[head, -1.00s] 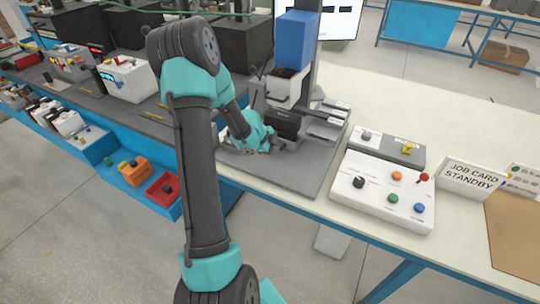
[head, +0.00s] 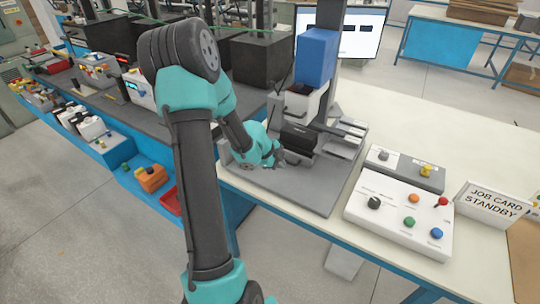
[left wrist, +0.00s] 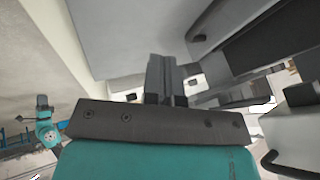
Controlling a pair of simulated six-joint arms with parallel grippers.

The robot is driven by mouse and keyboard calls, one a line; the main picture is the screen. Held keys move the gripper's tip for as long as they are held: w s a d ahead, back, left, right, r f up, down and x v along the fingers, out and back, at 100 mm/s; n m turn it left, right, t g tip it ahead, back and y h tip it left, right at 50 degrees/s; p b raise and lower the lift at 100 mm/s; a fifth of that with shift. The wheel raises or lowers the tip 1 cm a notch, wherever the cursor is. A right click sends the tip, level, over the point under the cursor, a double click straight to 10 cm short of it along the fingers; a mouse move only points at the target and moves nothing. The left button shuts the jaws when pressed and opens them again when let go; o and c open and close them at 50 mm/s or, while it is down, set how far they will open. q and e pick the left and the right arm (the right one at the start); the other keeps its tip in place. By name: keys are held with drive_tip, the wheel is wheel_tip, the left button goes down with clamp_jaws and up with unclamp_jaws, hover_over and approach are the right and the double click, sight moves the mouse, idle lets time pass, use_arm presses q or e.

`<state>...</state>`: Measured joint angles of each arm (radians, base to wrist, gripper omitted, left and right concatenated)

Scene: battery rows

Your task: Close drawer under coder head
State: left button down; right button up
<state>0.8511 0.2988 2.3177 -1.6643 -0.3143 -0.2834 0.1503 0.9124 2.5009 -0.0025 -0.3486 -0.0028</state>
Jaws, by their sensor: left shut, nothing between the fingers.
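The coder head is a blue box (head: 316,60) with a white lower part (head: 303,101) on a dark column. Below it a black drawer-like block (head: 298,137) sits on the grey base plate (head: 300,190). My left gripper (head: 281,158) is low over the plate, close in front of the block. In the left wrist view its fingers (left wrist: 164,80) are shut and empty. A dark block with a bar-like handle (left wrist: 215,22) lies to their upper right there. Contact between fingers and drawer cannot be told, nor how far the drawer stands out. My right gripper is not seen.
A white button box (head: 398,218) and a grey switch box (head: 403,168) stand to the right, by a job card (head: 492,204). Black boxes (head: 262,58) stand behind my left arm. Bare cream table top lies at the back right.

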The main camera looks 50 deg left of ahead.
use_arm(q)
drive_tip(key=v, duration=0.6)
drive_tip(key=shift+r, duration=0.2)
idle(0.4)
